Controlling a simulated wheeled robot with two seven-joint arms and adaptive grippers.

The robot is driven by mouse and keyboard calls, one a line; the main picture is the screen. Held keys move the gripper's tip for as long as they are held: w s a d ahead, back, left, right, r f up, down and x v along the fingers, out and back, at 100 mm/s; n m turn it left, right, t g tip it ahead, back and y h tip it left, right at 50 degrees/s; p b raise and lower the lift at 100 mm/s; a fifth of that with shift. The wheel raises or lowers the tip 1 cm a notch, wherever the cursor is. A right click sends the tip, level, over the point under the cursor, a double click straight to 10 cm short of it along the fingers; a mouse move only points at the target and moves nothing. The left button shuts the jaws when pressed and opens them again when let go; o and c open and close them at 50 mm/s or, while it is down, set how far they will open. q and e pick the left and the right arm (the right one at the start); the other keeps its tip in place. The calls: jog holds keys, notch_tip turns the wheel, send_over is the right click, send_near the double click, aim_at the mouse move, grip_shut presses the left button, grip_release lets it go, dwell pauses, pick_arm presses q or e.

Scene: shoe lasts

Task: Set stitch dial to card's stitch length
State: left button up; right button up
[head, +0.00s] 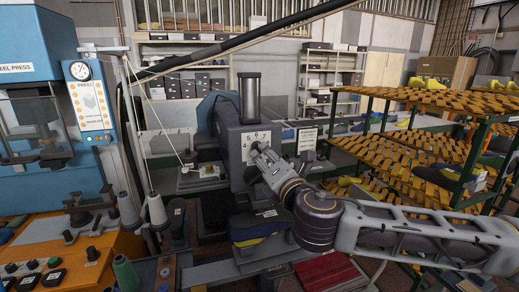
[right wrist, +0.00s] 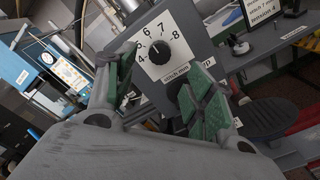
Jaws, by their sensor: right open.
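The stitch dial (right wrist: 160,52) is a black round knob on a white plate numbered 4 to 8, on the grey machine's (head: 228,140) front. I cannot tell surely which number its pointer marks. In the head view the dial plate (head: 247,146) is partly covered by my right gripper (head: 262,158). In the right wrist view the gripper (right wrist: 165,80) is open, its green-padded fingers apart with the knob just beyond them, not gripped. The card (head: 307,139) stands right of the machine. In the right wrist view the card (right wrist: 266,10) shows stitch and tension lines, cut off and partly unclear. My left gripper is not in view.
A second black knob with a label (right wrist: 175,88) sits below the dial, close to the right finger. A green rack of wooden pieces (head: 420,100) stands at the right. A blue press (head: 40,100) and thread cones (head: 157,210) are at the left.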

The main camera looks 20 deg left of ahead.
aim_at(259, 150)
jog(key=shift+p+x, duration=0.9)
jog(key=shift+x, duration=3.1)
jog(key=shift+c, duration=0.2)
jog(key=c, duration=1)
jog(key=shift+f+m+b, duration=0.1)
jog(key=shift+m+b, duration=0.2)
jog(key=shift+m, duration=0.1)
jog(key=shift+f+m+b, duration=0.1)
jog(key=shift+m+b, duration=0.9)
jog(key=shift+m, duration=0.6)
jog(key=shift+a+m+b, duration=0.1)
jog(key=shift+m+b, duration=0.6)
jog(key=shift+m, duration=1.2)
